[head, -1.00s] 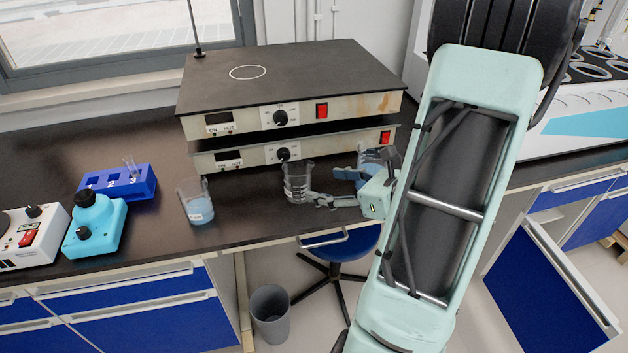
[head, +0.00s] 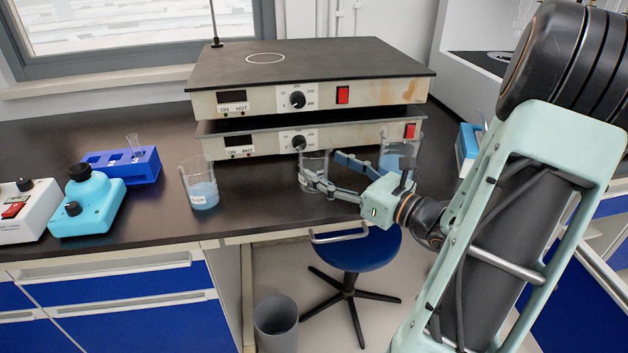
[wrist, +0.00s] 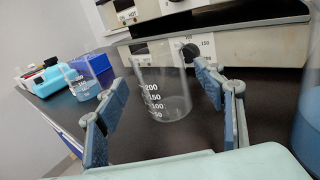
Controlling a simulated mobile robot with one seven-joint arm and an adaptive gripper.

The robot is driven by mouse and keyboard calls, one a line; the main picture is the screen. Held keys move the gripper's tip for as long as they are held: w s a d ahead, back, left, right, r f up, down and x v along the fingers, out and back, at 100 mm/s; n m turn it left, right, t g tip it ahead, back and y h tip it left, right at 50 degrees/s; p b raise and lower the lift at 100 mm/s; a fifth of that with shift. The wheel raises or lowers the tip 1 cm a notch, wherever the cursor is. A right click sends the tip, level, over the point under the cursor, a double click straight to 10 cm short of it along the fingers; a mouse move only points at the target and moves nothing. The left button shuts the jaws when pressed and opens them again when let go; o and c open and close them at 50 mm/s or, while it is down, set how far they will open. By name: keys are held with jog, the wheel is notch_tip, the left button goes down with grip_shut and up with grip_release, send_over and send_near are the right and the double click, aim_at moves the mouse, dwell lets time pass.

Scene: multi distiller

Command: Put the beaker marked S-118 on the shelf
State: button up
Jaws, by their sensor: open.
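A clear, empty beaker (head: 316,160) with white graduation marks stands upright on the black bench in front of the hot plates. In the wrist view this empty beaker (wrist: 165,95) shows between my gripper's two spread fingers. My gripper (head: 320,167) is open at the beaker; I cannot tell whether a finger touches it. A beaker with blue liquid and a white label (head: 203,193) stands to the left. Another beaker with blue liquid (head: 398,158) stands to the right, partly behind my gripper. No marking S-118 is readable, and I cannot make out which thing is the shelf.
Two stacked hot plates (head: 300,105) stand behind the beakers. A blue tube rack (head: 140,167), a turquoise device (head: 90,210) and a white device (head: 22,215) are at the left. A blue stool (head: 350,252) and a bin (head: 276,322) are below the bench front.

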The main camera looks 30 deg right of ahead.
aim_at(304, 154)
jog(key=b+x, duration=0.2)
jog(key=x, duration=0.8)
jog(key=shift+b, duration=0.35)
jog(key=shift+s, duration=0.1)
jog(key=c, duration=1.4)
jog(key=shift+c, duration=1.1)
jog(key=shift+d+r, duration=0.1)
jog(key=shift+c, duration=0.3)
